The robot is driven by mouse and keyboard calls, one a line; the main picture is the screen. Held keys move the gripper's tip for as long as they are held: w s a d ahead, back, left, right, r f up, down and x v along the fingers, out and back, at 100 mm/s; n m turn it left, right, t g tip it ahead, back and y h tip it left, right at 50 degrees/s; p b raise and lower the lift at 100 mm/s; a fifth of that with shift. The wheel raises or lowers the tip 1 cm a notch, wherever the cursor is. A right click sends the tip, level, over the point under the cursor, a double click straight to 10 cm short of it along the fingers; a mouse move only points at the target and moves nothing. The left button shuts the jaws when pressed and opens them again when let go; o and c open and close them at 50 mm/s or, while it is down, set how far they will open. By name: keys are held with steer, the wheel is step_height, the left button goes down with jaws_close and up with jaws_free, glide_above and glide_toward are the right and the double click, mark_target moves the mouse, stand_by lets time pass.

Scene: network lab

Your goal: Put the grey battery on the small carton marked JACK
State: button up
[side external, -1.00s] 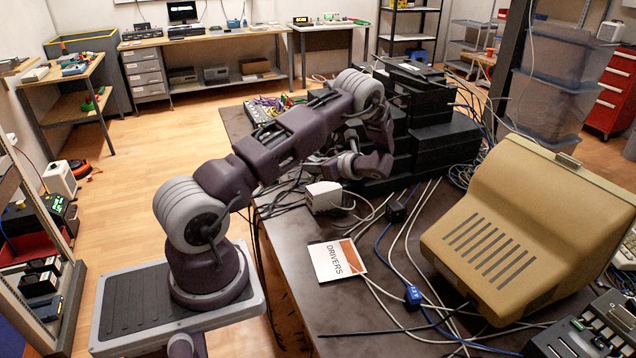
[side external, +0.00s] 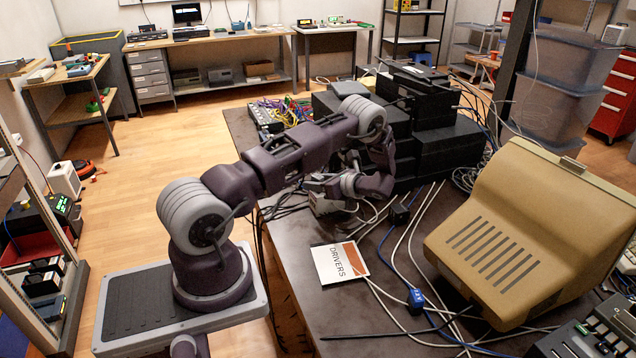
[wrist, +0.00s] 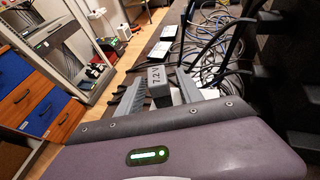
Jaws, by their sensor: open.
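The grey battery marked 7.2V (wrist: 160,76) shows in the wrist view between the two grey fingers of my gripper (wrist: 161,92). The fingers stand apart; I cannot tell whether either touches it. In the side external view my gripper (side external: 326,186) is low over the table, right above a pale boxy object (side external: 324,206) that it partly covers. I cannot tell whether that object is the battery. I can read the word JACK nowhere, so I cannot pick out the small carton.
A flat white and orange case marked DRIVERS (side external: 338,262) lies on the dark table (side external: 300,285). Stacked black boxes (side external: 425,140) stand behind my gripper. Loose cables and a blue connector (side external: 415,298) lie to the right, before a large beige monitor casing (side external: 530,235).

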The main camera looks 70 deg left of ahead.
steer(key=v, duration=1.2)
steer(key=s+d+r+n+t+h, duration=0.1)
steer(key=s+d+r+n+h, duration=0.15)
steer(key=d+r, duration=0.45)
steer(key=s+d+r+n+t+h, duration=0.25)
steer(key=d+r+n, duration=0.2)
steer(key=r, duration=0.45)
steer(key=s+d+r+n+t+h, duration=0.3)
steer(key=s+d+r, duration=0.1)
steer(key=s+d, duration=0.4)
steer(key=s+d+r+n+t+h, duration=0.3)
steer(key=s+d, duration=0.6)
steer(key=d, duration=0.3)
step_height(320, 180, up, 2)
steer(key=shift+s+r+n+t+h, duration=0.2)
steer(key=shift+s+n+t+h, duration=0.15)
steer(key=shift+t+h, duration=0.35)
